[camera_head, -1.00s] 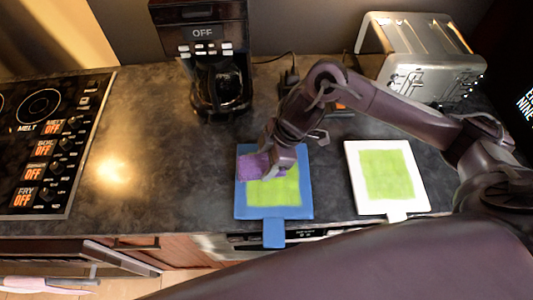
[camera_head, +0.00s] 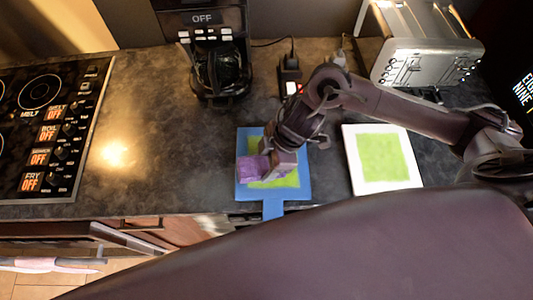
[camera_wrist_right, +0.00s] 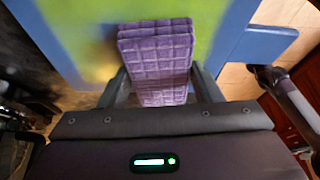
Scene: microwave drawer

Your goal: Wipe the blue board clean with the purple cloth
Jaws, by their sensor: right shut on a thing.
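The blue board (camera_head: 302,187) lies on the dark counter with its handle toward the front edge. A yellow-green patch covers its middle, and part of the patch is hidden by my right gripper and the cloth. My right gripper (camera_head: 270,162) is shut on the purple cloth (camera_head: 252,170), over the left part of the board. In the right wrist view the cloth (camera_wrist_right: 157,55) sits between the fingers (camera_wrist_right: 160,88), above the green patch and the blue board (camera_wrist_right: 262,44). I cannot tell whether it touches the board. My left gripper is not in view.
A white board (camera_head: 352,170) with a similar green patch lies to the right. A coffee maker (camera_head: 215,60) and a toaster (camera_head: 425,45) stand at the back. A stove (camera_head: 45,120) is at the left. The counter left of the blue board is clear.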

